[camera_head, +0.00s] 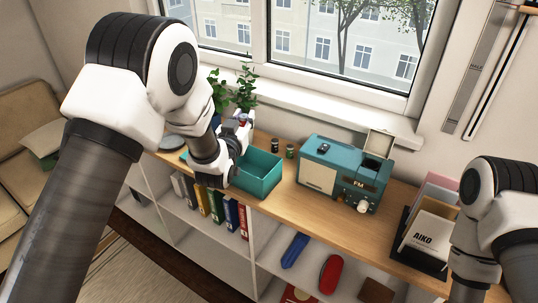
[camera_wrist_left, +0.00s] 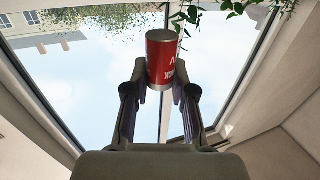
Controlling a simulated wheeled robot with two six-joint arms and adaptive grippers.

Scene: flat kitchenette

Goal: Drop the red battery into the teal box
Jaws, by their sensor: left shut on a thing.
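The red battery (camera_wrist_left: 162,60) stands upright between the fingertips of my left gripper (camera_wrist_left: 160,78) in the left wrist view. My left gripper (camera_head: 241,128) is shut on it, and only a little red shows there in the head view. The open teal box (camera_head: 266,184) sits on the wooden shelf top, and its inside looks empty where it shows. The gripper is above the box in the picture, near its back left; the exact gap cannot be told. My right arm shows at the right edge, but its gripper is out of view.
Plants (camera_head: 243,90) stand by the window behind. A black tray with papers (camera_head: 428,240) lies farther right.

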